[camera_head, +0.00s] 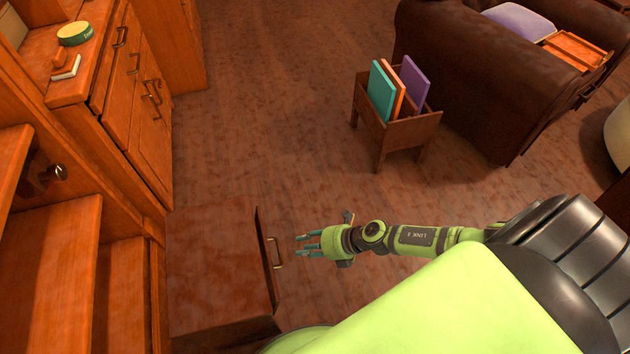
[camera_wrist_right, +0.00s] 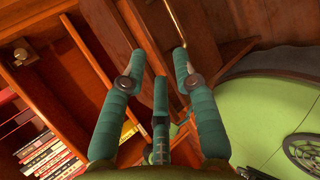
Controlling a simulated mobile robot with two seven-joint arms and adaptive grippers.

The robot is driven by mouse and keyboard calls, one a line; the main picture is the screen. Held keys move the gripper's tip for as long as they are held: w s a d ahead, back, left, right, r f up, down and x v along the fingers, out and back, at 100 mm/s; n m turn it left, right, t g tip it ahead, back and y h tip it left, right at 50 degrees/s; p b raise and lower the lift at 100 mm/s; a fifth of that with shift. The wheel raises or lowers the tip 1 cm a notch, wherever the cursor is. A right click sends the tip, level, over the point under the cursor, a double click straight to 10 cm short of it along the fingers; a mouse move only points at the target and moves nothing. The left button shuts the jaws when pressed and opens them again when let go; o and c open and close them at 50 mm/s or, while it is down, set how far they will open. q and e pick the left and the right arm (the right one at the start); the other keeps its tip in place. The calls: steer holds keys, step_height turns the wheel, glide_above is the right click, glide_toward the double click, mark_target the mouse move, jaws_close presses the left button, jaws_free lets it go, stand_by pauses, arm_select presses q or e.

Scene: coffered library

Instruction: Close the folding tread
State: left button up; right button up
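The folding tread (camera_head: 215,262) is a reddish-brown wooden box shape standing out from the shelf unit over the floor at lower left. A brass handle (camera_head: 277,253) is on its right-hand face. My right gripper (camera_head: 302,245) is just right of the handle in the head view, pointing left at it, with a small gap. In the right wrist view, its teal fingers (camera_wrist_right: 160,62) are spread with nothing between them, and a brass bar (camera_wrist_right: 178,22), likely the handle, is near the right fingertip. My left gripper is in neither view.
Wooden steps and cabinets with drawers (camera_head: 135,85) line the left side. A small book rack (camera_head: 398,128) stands on the floor near a dark leather armchair (camera_head: 490,75). Open floor (camera_head: 270,130) lies between. Several books (camera_wrist_right: 50,155) show in the wrist view.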

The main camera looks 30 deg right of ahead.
steer(key=v, duration=0.3)
steer(key=shift+s+r, duration=0.1)
steer(key=shift+s, duration=0.05)
